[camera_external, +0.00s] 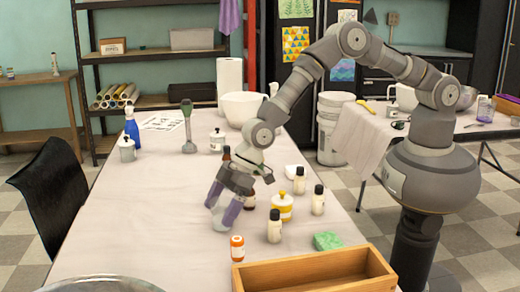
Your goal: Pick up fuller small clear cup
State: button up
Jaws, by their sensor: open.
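My gripper (219,210) points down over the middle of the long table, with its two purple-grey fingers spread open. A small pale, clear-looking object (219,224), possibly a small clear cup, stands on the table at the fingertips. The fingers partly cover it, and I cannot tell whether they touch it or how full it is. I cannot make out a second clear cup to compare it with.
Right of my gripper stand a yellow-and-white jar (282,207) and several black-capped bottles (275,227). An orange bottle (237,248), green sponge (327,241) and wooden box (315,272) are at the front. The table's left part (140,205) is clear.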

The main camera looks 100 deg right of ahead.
jog(key=shift+x, duration=0.8)
jog(key=shift+r, duration=0.1)
jog(key=c, duration=1.1)
